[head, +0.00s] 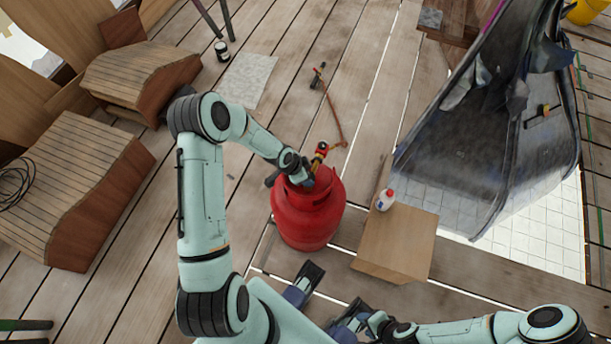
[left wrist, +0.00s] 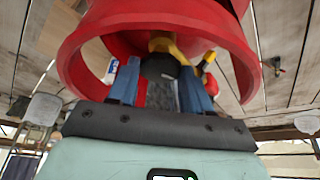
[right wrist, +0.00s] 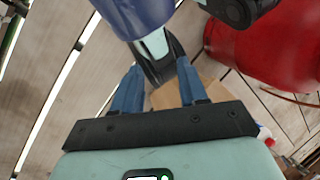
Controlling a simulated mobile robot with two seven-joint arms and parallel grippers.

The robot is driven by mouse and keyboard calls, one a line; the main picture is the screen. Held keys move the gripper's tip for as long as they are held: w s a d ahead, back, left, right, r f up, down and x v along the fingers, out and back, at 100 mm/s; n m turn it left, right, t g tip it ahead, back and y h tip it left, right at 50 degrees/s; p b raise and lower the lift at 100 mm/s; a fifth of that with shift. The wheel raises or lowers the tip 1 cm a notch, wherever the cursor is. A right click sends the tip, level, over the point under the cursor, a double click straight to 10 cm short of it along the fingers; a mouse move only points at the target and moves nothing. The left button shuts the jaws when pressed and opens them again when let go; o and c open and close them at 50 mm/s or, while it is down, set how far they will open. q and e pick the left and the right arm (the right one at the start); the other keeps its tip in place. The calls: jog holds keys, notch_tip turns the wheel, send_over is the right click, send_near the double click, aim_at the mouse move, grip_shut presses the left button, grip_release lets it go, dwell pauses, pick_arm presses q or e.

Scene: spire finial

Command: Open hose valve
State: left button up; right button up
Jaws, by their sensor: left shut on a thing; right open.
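A red gas cylinder (head: 308,222) stands upright on the plank floor, also filling the top of the left wrist view (left wrist: 160,15). An orange hose (head: 337,125) runs from there to a torch-like tool (head: 318,76) on the floor. My left gripper (left wrist: 160,90) reaches inside the cylinder's collar and is shut on a black knob (left wrist: 160,67) below the brass. The arm partly hides this grip in the head view. My right gripper (head: 328,298) is open and empty, low in front of the cylinder.
A cardboard box (head: 398,240) stands right of the cylinder, with a white red-capped bottle (head: 385,200) at its edge. A large dark curved shell (head: 480,150) stands at the right. Wooden slatted pieces (head: 75,185) lie at the left. Floor behind the cylinder is mostly clear.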

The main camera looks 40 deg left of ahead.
pick_arm(q)
jog(key=n+b, duration=0.2)
jog(key=n+y, duration=0.1)
jog(key=shift+d+n+t+b, duration=0.25)
jog(key=shift+n+t+b, duration=0.05)
jog(key=shift+b, duration=0.1)
jog(key=shift+n+y, duration=0.5)
jog(key=shift+n, duration=0.5)
jog(key=shift+d+n, duration=0.1)
jog(key=shift+n, duration=0.5)
pick_arm(e)
jog(key=f, duration=0.1)
jog(key=w+f, duration=0.1)
jog(key=f, duration=0.1)
jog(key=shift+w+d+f+t, duration=0.1)
jog(key=shift+w+f+t, duration=0.05)
jog(key=shift+w+t, duration=0.2)
pick_arm(q)
jog(key=shift+y, duration=0.3)
jog(key=o, duration=1)
jog(key=shift+o, duration=0.2)
jog(key=shift+s, duration=0.1)
jog(key=shift+r, duration=0.1)
